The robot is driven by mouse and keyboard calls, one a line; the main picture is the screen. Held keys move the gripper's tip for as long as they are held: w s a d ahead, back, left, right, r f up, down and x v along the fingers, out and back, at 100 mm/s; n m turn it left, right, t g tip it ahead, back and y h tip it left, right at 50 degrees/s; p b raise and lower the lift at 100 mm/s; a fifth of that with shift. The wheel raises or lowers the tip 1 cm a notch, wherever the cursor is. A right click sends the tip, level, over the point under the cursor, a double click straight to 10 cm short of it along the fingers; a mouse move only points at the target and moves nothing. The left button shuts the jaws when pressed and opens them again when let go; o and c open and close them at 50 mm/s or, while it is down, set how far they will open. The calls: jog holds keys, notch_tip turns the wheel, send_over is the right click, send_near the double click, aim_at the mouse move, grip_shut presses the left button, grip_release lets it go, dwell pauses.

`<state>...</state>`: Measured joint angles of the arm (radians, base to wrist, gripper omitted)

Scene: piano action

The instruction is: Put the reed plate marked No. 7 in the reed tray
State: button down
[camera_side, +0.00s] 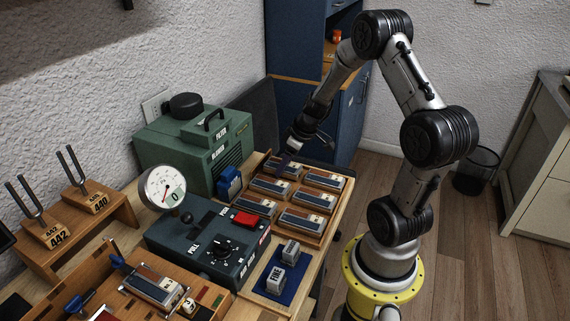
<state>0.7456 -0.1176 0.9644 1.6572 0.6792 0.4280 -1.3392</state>
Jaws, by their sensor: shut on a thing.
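My gripper (291,150) is at the far left corner of a wooden tray (334,224) that holds several grey-and-blue reed plates. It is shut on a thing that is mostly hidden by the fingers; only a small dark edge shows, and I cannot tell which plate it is. The nearest plate in the tray (283,169) lies just below the fingers. Another reed plate (154,286) sits in a wooden fixture at the front left. The number marks on the plates are too small to read, so I cannot pick out No. 7.
A green blower box (180,145) and a blue block (229,183) stand left of the tray. A dark control box (205,245) with a dial gauge (165,188) is nearer. Small weights (276,279) sit on a blue mat. Tuning forks (75,165) stand at far left.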

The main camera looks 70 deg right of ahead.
jog(key=shift+f, duration=0.25)
jog(key=shift+c, duration=2.1)
grip_release()
jog(key=shift+r, duration=0.15)
jog(key=v, duration=1.2)
jog(key=s+a+r, duration=0.1)
jog(key=a+r, duration=0.3)
jog(key=a, duration=0.3)
jog(key=s+a+r, duration=0.1)
jog(key=a+r, duration=0.3)
jog(key=a, duration=0.3)
jog(key=s+a+r+t, duration=0.1)
jog(key=s+a+r, duration=0.1)
jog(key=s+a, duration=0.6)
jog(key=shift+s+a, duration=0.25)
jog(key=shift+s, duration=0.65)
